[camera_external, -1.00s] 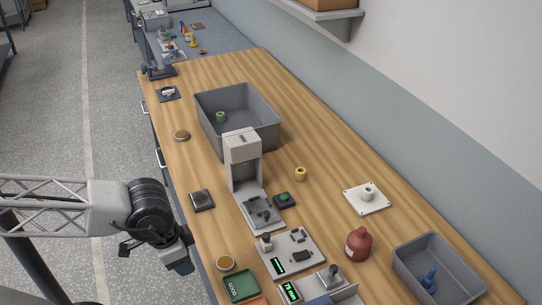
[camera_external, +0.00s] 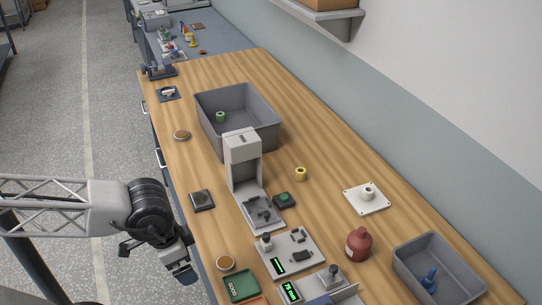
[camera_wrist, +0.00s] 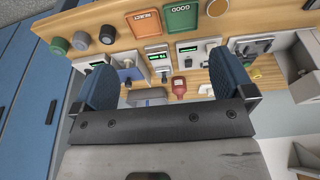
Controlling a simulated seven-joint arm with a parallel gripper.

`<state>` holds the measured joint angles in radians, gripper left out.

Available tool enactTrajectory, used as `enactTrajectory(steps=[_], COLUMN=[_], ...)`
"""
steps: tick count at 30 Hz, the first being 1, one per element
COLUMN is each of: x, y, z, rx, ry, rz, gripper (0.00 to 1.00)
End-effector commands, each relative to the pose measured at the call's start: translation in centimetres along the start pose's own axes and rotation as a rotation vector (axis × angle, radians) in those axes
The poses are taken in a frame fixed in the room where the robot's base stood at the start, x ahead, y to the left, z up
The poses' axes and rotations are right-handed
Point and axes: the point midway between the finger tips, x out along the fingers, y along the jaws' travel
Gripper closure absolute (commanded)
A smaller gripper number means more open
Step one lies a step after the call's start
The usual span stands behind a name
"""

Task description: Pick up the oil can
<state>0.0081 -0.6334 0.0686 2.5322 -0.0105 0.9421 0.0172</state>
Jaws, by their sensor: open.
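A round red-brown bottle (camera_external: 359,244) with a short neck and a pale label stands upright on the bench at the lower right. A small blue object (camera_external: 429,280) with a narrow top is in the grey bin right of it. I cannot tell for sure which is the oil can. My gripper (camera_external: 182,278) hangs off the bench's left front edge, far from both. In the wrist view my gripper (camera_wrist: 165,76) is open and empty, its two blue fingers wide apart. The red bottle (camera_wrist: 178,88) shows small between them, well beyond the fingertips.
The grey bin (camera_external: 402,262) stands right of the bottle. A larger grey bin (camera_external: 264,98) is farther back. The bench's right side is mostly clear.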

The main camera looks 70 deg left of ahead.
Motion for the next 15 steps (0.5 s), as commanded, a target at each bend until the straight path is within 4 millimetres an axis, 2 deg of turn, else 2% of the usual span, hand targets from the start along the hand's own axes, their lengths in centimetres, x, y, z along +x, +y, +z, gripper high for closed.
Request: enactTrajectory(steps=[8,15], x=[0.1,0.9], y=[0.1,0.8], z=[-0.6,-3.2], rx=[-0.028,-0.158], ry=[-0.011,-0.062], rz=[0.017,0.088], gripper=[0.00,0.00])
